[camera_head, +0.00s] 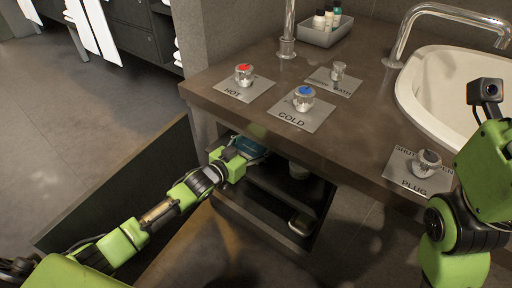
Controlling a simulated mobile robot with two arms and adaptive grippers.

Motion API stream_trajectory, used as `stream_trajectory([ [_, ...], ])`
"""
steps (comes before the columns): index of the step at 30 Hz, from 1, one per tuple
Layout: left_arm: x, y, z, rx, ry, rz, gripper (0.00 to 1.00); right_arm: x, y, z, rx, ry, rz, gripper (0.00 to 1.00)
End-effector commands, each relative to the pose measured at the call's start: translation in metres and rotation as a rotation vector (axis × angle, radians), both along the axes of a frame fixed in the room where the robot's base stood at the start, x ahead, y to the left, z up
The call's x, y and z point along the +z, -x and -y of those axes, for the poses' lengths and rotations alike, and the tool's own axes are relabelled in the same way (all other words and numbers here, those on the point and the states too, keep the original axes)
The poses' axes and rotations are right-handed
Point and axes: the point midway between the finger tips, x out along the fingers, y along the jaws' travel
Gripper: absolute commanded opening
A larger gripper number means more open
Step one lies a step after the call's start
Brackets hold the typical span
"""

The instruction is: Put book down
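My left gripper (240,156) reaches into the open compartment (265,207) under the vanity counter, at its upper left. A small teal-blue thing (250,147) shows right at the gripper's fingers, just under the counter edge. It may be the book, but only a part of it shows. The fingers are dark and small, so I cannot tell whether they are closed on it. A dark shelf (282,188) lies inside the compartment, below and to the right of the gripper. My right arm stands at the right edge; its gripper is out of view.
The counter (345,137) carries HOT (244,75) and COLD (303,98) knobs, a PLUG knob (428,161), faucets, a tray (325,32) of bottles and a white sink (445,88). A dark open door panel (120,185) stands left of the compartment. Inside are a roll-like item (298,170) and a metallic item (300,223).

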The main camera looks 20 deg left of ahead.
Motion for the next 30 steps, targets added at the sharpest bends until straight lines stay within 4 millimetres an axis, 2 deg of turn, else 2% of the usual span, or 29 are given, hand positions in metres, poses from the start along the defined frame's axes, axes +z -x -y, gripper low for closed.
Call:
stream_trajectory([
  [14,-0.0031,-0.0035,-0.0014,0.0,0.0,0.003,0.45,0.0004,0.0012,-0.0003,-0.001,0.001,0.004,0.14],
  [15,-0.0028,-0.0034,-0.0014,0.0,0.0,0.002,0.8,0.0014,0.0014,-0.0003,-0.001,0.001,0.006,0.14],
  [16,-0.0027,-0.0033,-0.0015,0.0,-0.001,0.001,0.87,0.0014,0.0014,-0.0003,-0.001,0.001,0.006,0.14],
  [30,-0.0045,-0.0034,-0.0016,0.0,0.0,0.003,0.87,-0.0034,0.0006,-0.0007,0.0,0.003,0.002,0.14],
])
